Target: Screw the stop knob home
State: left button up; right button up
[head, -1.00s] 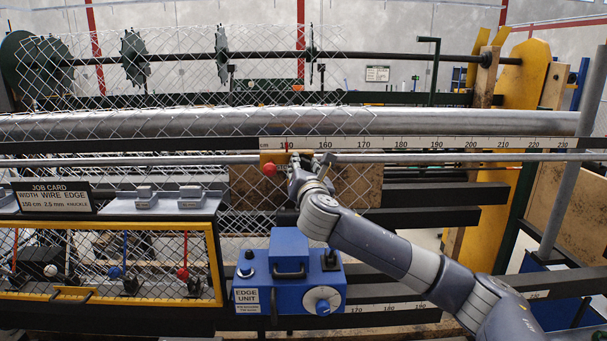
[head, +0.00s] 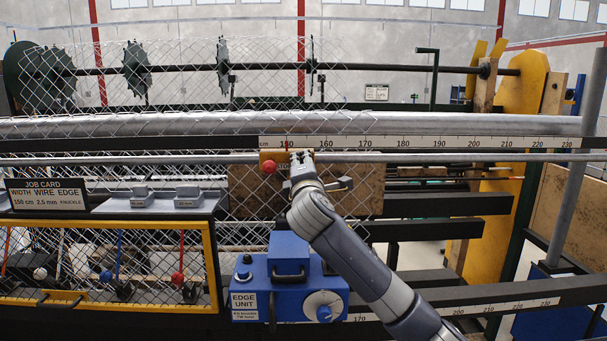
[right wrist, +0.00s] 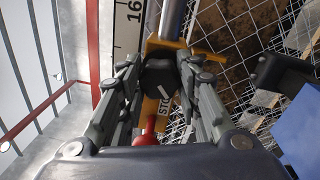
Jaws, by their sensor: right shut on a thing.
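The yellow stop (head: 266,157) sits on the rail just below the scale, near the 150 mark. A red ball (head: 268,167) hangs at its front. My right gripper (head: 301,158) is at the stop's right side, its fingers partly hidden by my wrist. In the right wrist view the dark stop knob (right wrist: 158,76), with a pale line on its face, sits between the fingers of my right gripper (right wrist: 161,68), which is shut on it. The yellow stop plate (right wrist: 151,108) and red ball (right wrist: 146,138) lie behind it. Whether the knob is fully seated cannot be told. My left gripper is out of view.
A job card (head: 48,197) and grey blocks (head: 188,197) are on the left shelf. The long steel rail (head: 430,157) and scale (head: 420,143) run across, with wire mesh behind. A wooden board (head: 250,190) is below the stop.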

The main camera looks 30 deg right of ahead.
jog(key=m+h+b, duration=0.1)
jog(key=m+b, duration=0.1)
jog(key=m, duration=0.5)
jog(key=shift+f+b, duration=0.2)
jog(key=shift+b, duration=0.2)
jog(key=m+b, duration=0.1)
jog(key=m, duration=0.2)
jog(key=m+g+b, duration=0.1)
jog(key=m, duration=0.3)
jog(key=shift+w+a+h, duration=0.1)
jog(key=shift+h, duration=0.2)
jog(key=m, duration=0.3)
jog(key=shift+m+g+b, duration=0.3)
jog(key=shift+g+b, duration=0.1)
jog(key=shift+m, duration=1.6)
jog(key=o, duration=1.1)
jog(key=shift+r, duration=0.1)
